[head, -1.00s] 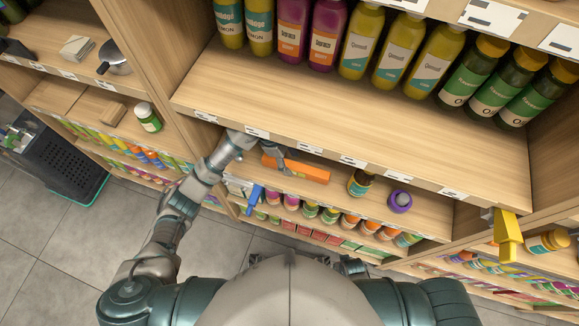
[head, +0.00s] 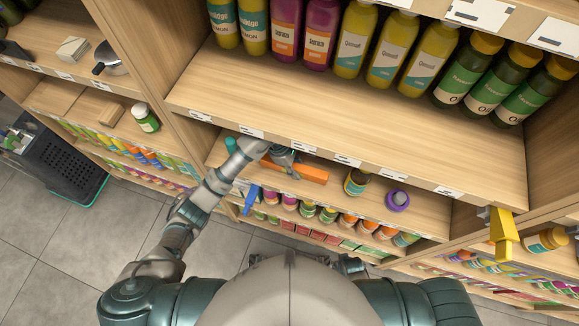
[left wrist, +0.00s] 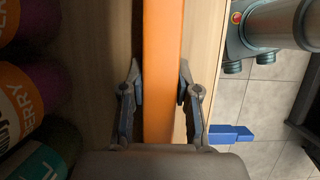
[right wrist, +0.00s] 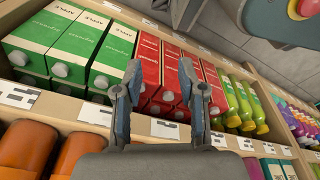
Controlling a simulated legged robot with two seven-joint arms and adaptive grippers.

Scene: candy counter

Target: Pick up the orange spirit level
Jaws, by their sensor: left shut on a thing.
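The orange spirit level (head: 312,174) lies along the wooden shelf below the bottle shelf in the head view. In the left wrist view the orange level (left wrist: 162,60) runs as a long bar between the fingers. My left gripper (head: 283,157) reaches in under the shelf edge and is shut on the level, one finger on each side (left wrist: 161,88). The arm hides part of the level's left end in the head view. My right gripper (right wrist: 160,95) is open and empty in the right wrist view, facing shelves of cartons.
A dark bottle (head: 356,182) and a purple-capped jar (head: 397,200) stand right of the level on its shelf. The upper shelf's edge (head: 345,172) hangs above it. A blue bracket (head: 251,200) and a yellow one (head: 503,235) stick out at the sides.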

